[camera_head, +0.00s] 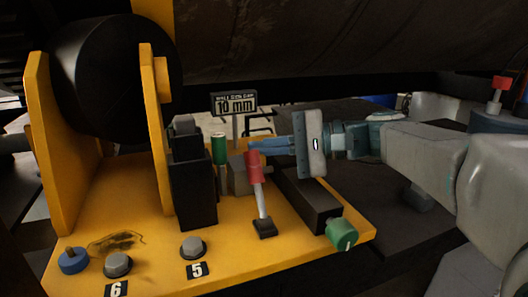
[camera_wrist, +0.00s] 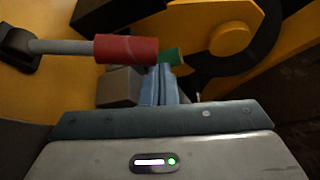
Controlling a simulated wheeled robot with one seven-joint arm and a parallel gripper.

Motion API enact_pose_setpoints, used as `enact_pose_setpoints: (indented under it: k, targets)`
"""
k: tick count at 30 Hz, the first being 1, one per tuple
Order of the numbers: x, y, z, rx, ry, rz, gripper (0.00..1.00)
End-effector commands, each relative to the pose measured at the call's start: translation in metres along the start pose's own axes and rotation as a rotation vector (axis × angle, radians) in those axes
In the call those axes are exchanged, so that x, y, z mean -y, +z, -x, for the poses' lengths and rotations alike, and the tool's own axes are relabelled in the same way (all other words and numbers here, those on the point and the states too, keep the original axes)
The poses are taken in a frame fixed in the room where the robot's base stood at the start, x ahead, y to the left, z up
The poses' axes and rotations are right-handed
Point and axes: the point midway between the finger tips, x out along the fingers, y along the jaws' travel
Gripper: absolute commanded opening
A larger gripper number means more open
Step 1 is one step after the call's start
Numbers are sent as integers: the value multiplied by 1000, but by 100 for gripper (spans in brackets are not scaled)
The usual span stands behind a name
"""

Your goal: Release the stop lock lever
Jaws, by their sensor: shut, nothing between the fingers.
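A lever with a red grip (camera_head: 256,167) and a grey rod stands on a small black base on the yellow plate, leaning slightly left at its top. It also shows in the wrist view, its red grip (camera_wrist: 125,49) left of my fingers. No label shows which lever is the stop lock lever. My gripper (camera_head: 253,147) has blue fingers, shut and empty, pointing left at the height of the grip's top. In the wrist view my fingertips (camera_wrist: 159,70) are close to the grip's end; I cannot tell whether they touch it.
A green-topped post (camera_head: 219,150) and a grey block (camera_head: 239,176) stand behind the lever. A black block (camera_head: 193,188) is to the left. A green knob (camera_head: 342,234) is at the front right. Knobs by labels 5 (camera_head: 193,248) and 6 (camera_head: 118,264) sit in front. A "10 mm" sign (camera_head: 234,104) stands behind.

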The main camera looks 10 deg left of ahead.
Motion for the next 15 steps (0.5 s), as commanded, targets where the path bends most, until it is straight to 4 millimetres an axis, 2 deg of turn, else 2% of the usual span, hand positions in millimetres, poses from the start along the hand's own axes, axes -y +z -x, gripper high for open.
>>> enact_pose_setpoints:
  k: [8, 15]
  targets:
    - [-2, 9, 4, 2, -43, 76, 0]
    - [-3, 26, 14, 1, -125, 217, 0]
